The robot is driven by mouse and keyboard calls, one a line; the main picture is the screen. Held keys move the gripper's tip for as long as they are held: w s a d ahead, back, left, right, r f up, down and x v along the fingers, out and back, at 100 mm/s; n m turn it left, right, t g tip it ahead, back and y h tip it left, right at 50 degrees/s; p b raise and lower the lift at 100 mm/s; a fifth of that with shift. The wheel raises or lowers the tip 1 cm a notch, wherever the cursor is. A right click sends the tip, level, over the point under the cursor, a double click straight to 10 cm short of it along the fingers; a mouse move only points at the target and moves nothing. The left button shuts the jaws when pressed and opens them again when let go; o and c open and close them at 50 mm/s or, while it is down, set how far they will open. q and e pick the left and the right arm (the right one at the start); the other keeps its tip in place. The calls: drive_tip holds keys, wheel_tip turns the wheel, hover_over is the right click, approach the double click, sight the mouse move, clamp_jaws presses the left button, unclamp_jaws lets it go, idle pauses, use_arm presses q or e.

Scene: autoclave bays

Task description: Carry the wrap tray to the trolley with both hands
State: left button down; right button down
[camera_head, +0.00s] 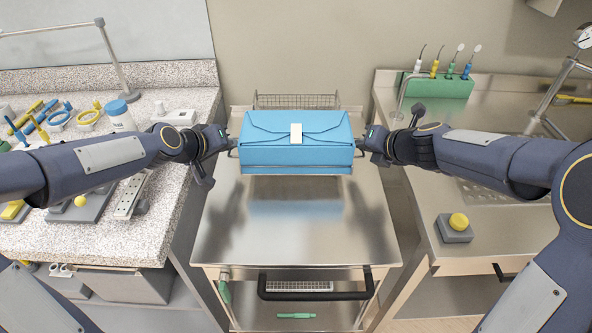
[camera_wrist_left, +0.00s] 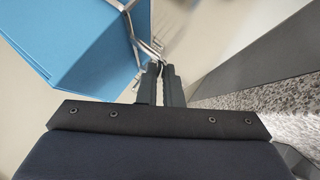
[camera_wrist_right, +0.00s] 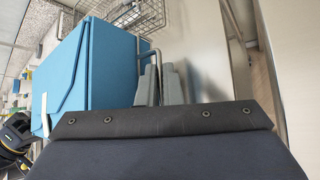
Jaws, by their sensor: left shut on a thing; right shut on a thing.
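The wrap tray (camera_head: 297,170) carries a blue wrapped pack (camera_head: 265,150) with a white label on its front. It is over the far part of the steel trolley (camera_head: 295,245); I cannot tell whether it touches the top. My left gripper (camera_head: 231,145) is shut on the tray's left handle, also visible in the left wrist view (camera_wrist_left: 148,48). My right gripper (camera_head: 361,145) is shut on the right handle, which shows in the right wrist view (camera_wrist_right: 141,52). The tray looks level. The pack hides most of it.
A speckled counter (camera_head: 170,100) with tools and a white jar (camera_head: 121,118) stands at left. A steel counter (camera_head: 480,135) at right bears a green tool rack (camera_head: 440,87) and a yellow-button box (camera_head: 457,226). A wire basket (camera_head: 297,101) is behind the pack. The trolley's front is clear.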

sight(232, 171)
drive_tip(key=shift+f, duration=0.1)
